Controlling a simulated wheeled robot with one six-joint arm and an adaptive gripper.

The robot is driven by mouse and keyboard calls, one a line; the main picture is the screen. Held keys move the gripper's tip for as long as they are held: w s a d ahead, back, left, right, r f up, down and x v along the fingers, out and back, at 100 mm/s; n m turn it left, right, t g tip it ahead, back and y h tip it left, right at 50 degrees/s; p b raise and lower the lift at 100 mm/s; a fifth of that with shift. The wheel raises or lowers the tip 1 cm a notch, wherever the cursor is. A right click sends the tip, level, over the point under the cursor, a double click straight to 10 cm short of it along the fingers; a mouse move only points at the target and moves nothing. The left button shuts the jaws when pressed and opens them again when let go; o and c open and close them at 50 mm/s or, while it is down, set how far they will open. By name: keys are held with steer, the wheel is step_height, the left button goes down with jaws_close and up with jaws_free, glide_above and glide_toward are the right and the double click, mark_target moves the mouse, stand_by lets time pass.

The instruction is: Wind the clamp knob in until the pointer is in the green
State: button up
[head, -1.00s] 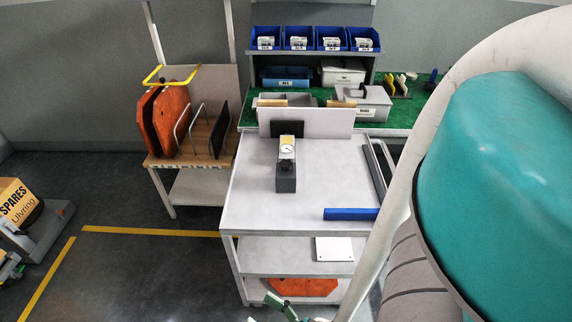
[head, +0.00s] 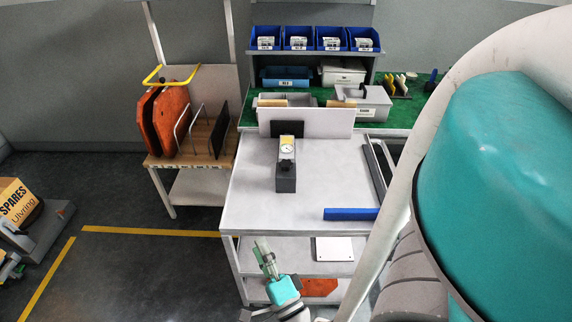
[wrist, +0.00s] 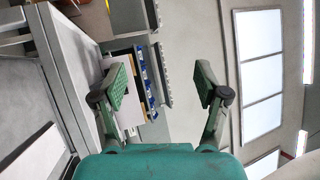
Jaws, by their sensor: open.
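A dark grey clamp block (head: 286,180) stands on the light grey table, with a round white dial (head: 287,148) in a yellowish housing at its upper end. The pointer and the green zone are too small to read. I cannot make out the clamp knob. My gripper (head: 264,254) is in front of the table's near edge, low in the head view, well apart from the clamp, with its fingers pointing up. In the wrist view my gripper (wrist: 160,88) shows its two green-padded fingers wide apart with nothing between them.
The table top (head: 255,205) is mostly clear around the clamp. A blue bar (head: 350,214) lies at its front right and an upright pale panel (head: 335,123) stands behind the clamp. Lower shelves hold a white plate (head: 334,249) and an orange piece (head: 318,286).

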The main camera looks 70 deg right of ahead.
steer(key=w+d+f+m+g+h, duration=0.1)
steer(key=d+m+g+h, duration=0.2)
steer(key=d+m+g, duration=0.4)
steer(key=w+d+m+g+h, duration=0.25)
steer(key=d+m, duration=0.25)
steer(key=m, duration=0.4)
steer(key=m+g+y, duration=0.3)
steer(key=m+g, duration=0.4)
steer(key=m, duration=0.5)
glide_toward(283, 168)
steer(key=d, duration=1.2)
steer(key=shift+s+d+f, duration=0.15)
steer(key=shift+s, duration=0.2)
steer(key=c, duration=1.2)
steer(key=shift+o, duration=0.2)
steer(key=shift+g, duration=0.25)
